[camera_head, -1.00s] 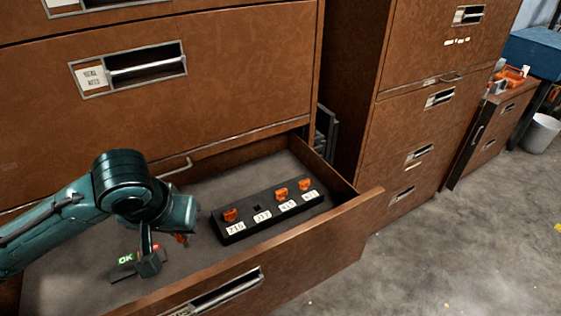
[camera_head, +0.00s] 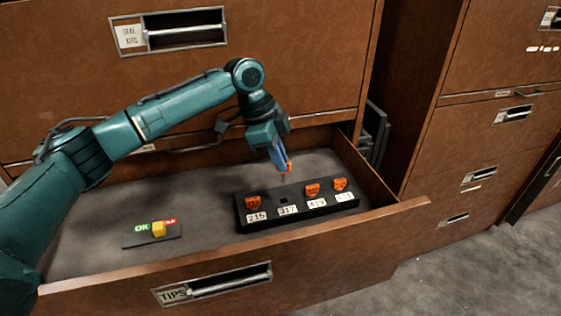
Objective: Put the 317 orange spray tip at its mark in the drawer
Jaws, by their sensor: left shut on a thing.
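My left gripper (camera_head: 283,165) points down above the black tip holder in the open drawer. It is shut on an orange spray tip (camera_head: 288,168), of which only a small part shows between the fingers. The tip is a little above and behind the empty 317 slot (camera_head: 284,209), apart from the holder. The black holder (camera_head: 262,227) has white labels along its front. The 317 label (camera_head: 288,211) is second from the left. Orange tips sit at the 215-like label (camera_head: 253,203), the 413-like label (camera_head: 312,190) and the rightmost label (camera_head: 340,184). My right gripper is out of view.
A small black plate (camera_head: 138,241) with a green OK mark, a red mark and a yellow block (camera_head: 158,229) lies left in the drawer. The drawer front (camera_head: 330,251) is a raised edge. A closed drawer face (camera_head: 270,75) stands behind. The grey drawer floor (camera_head: 90,240) is mostly clear.

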